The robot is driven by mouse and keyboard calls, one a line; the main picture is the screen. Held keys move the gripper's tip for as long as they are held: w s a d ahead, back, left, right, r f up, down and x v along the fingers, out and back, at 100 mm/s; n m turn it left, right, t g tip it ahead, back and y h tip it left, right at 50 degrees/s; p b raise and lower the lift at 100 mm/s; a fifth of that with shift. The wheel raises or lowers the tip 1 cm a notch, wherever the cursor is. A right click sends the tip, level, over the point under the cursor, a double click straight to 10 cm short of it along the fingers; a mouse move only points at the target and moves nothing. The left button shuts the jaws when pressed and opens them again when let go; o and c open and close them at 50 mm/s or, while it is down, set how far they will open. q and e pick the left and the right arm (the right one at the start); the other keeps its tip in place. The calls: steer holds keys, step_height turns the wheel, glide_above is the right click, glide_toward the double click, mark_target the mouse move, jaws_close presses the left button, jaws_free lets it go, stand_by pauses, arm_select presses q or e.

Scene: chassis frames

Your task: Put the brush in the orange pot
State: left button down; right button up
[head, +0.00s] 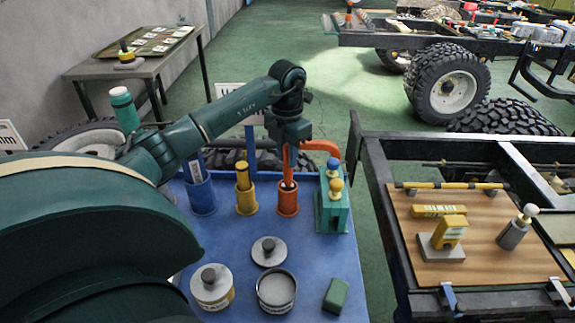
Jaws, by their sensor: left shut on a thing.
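The orange pot (288,203) stands upright on the blue bench top, right of the yellow pot. My left gripper (289,150) is directly above it, pointing down and shut on what appears to be the brush (288,178). The brush is upright, with its lower end at or inside the pot's mouth; how deep it sits is hidden. A curved orange piece (321,147) sticks out to the right beside the gripper; I cannot tell what it belongs to. My right gripper is not in view.
A blue pot (201,198) and a yellow pot (246,202) hold items on the left. A green stand with blue and yellow knobs (333,212) is close on the right. Tins (277,294), a lid (269,252) and a green block (336,295) lie in front.

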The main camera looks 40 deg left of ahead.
mark_target(288, 185)
arm_select(q)
step_height(288, 185, down, 3)
steer(key=shift+f, duration=0.3)
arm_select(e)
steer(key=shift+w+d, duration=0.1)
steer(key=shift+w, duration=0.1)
arm_select(q)
steer(key=shift+f, duration=0.1)
steer(key=c, duration=1.2)
jaws_free()
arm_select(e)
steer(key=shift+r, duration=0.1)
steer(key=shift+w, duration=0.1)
arm_select(q)
steer(key=shift+r, duration=0.55)
step_height(288, 185, up, 10)
steer(key=shift+r+b, duration=0.2)
steer(key=shift+b, duration=0.25)
steer(key=shift+r, duration=0.4)
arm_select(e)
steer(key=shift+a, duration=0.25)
